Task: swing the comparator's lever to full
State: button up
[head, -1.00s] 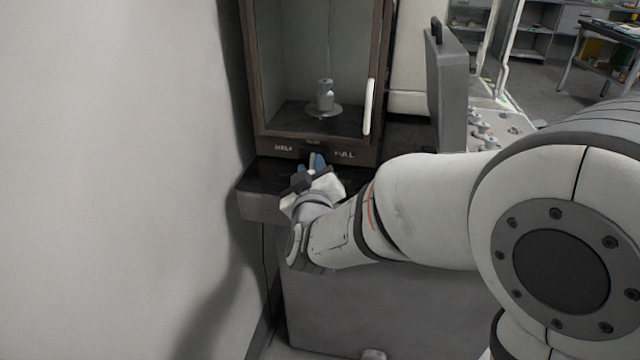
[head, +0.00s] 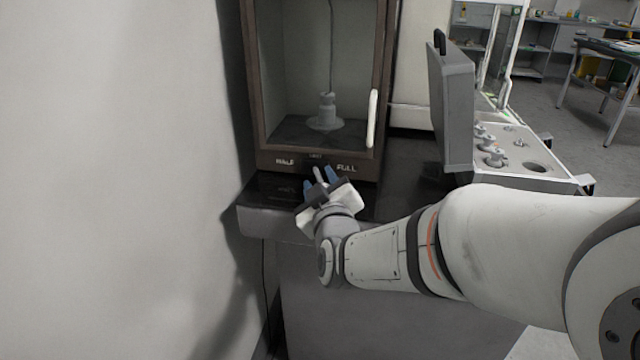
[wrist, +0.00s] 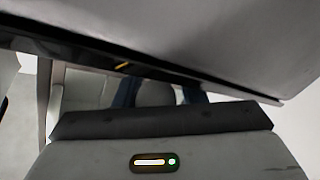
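The comparator (head: 262,100) is a brown-framed glass case on a dark table. Its lower front carries the words HALF on the left and FULL on the right, with a smaller label between them. Its lever (head: 320,174) is a short grey stub below that middle label, short of the FULL mark. My gripper (head: 320,182) is at the lever, with its blue fingers apart on either side of it. In the wrist view, the blue fingers (wrist: 160,93) flank a rounded grey piece, seemingly the lever, with a gap at the right. The lever's base is hidden.
A grey weight (head: 327,112) sits on a pan inside the case. A white handle (head: 372,118) stands at the case's right edge. To the right is an open grey box (head: 453,105) with weights in its tray (head: 555,180). A plain wall closes off the left.

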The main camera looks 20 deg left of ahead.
jog(key=shift+s, duration=0.1)
jog(key=p+v, duration=0.1)
jog(key=v, duration=0.6)
jog(key=shift+s+d, duration=0.25)
jog(key=shift+f, duration=0.1)
jog(key=shift+c, duration=0.6)
